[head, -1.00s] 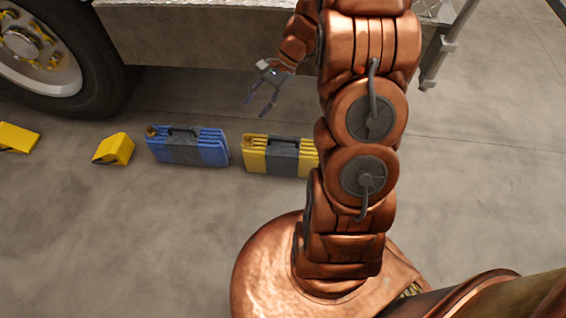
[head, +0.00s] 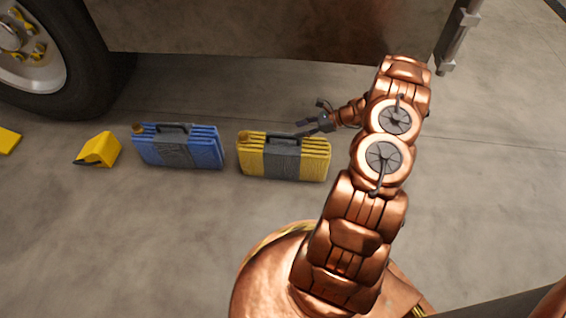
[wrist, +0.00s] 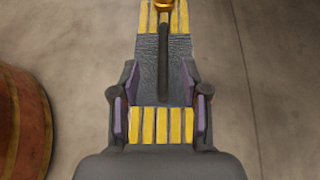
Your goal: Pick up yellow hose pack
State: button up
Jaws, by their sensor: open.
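The yellow hose pack (head: 254,160) stands upright on the concrete floor, with a grey band around its middle and a dark handle on top. In the wrist view the yellow hose pack (wrist: 161,45) lies below the camera, its handle running along the middle and an orange cap at the top edge. My gripper (head: 302,128) is at the top of the pack, near its right half. In the wrist view the fingers of my gripper (wrist: 160,108) are apart, one on each side of the pack. I cannot tell whether they touch it.
A blue hose pack (head: 178,147) stands just left of the yellow one. A yellow wheel chock (head: 98,149) and another yellow piece (head: 8,140) lie further left. A truck tyre (head: 75,60) and the truck's underside (head: 250,28) are behind. Floor in front is clear.

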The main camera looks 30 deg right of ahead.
aim_at(286, 137)
jog(key=shift+d+f+m, duration=0.15)
jog(key=shift+d+f, duration=0.1)
jog(key=shift+f, duration=0.25)
jog(key=shift+d+f+m, duration=0.15)
jog(key=shift+d+f, duration=0.05)
jog(key=shift+f, duration=0.3)
jog(key=shift+b+x, duration=0.75)
jog(key=shift+x, duration=0.6)
jog(key=b+x, duration=0.2)
jog(key=x, duration=0.1)
jog(key=shift+a+f, duration=0.15)
jog(key=shift+f, duration=0.05)
jog(key=shift+w+a+f, duration=0.25)
jog(key=shift+w+a, duration=0.2)
jog(key=shift+a, duration=0.05)
jog(key=shift+c, duration=0.2)
grip_shut()
jog(key=shift+r+t, duration=0.1)
jog(key=shift+t, duration=0.2)
